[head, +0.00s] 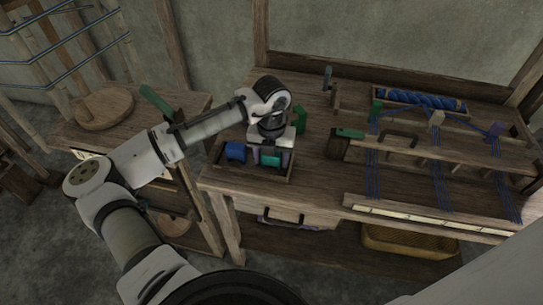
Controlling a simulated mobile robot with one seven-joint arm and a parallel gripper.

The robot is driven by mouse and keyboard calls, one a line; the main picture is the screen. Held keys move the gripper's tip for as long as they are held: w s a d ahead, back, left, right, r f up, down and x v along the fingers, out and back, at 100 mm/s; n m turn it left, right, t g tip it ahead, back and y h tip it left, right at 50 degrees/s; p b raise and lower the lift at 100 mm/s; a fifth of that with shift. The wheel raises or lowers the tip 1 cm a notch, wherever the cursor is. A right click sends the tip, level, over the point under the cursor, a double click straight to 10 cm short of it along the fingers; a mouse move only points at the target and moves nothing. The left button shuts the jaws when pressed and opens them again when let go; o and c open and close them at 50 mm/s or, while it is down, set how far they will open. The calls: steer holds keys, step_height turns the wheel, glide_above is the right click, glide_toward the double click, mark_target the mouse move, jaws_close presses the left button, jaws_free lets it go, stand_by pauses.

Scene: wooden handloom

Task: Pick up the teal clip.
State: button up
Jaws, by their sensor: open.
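My gripper (270,160) points down over a small wooden tray (222,166) at the bench's left front, its fingers apart. A teal piece (270,160) shows between and below the fingers, partly hidden by them. I cannot tell whether it is the clip or a spool, or whether the fingers touch it. A small green clip-like block (376,110) stands farther right at the blue threads, apart from my gripper, with a beige one (437,118) and a purple one (495,131) beyond.
A blue spool (235,151) lies in the tray, left of my gripper. A dark green block (299,118) stands just behind. The loom frame with blue threads (371,175) fills the bench's right side.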

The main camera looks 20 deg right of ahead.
steer(key=shift+c, duration=0.2)
steer(key=c, duration=0.7)
steer(key=shift+r, duration=0.1)
step_height(320, 180, up, 20)
steer(key=shift+f+b, duration=0.1)
steer(key=shift+b, duration=1)
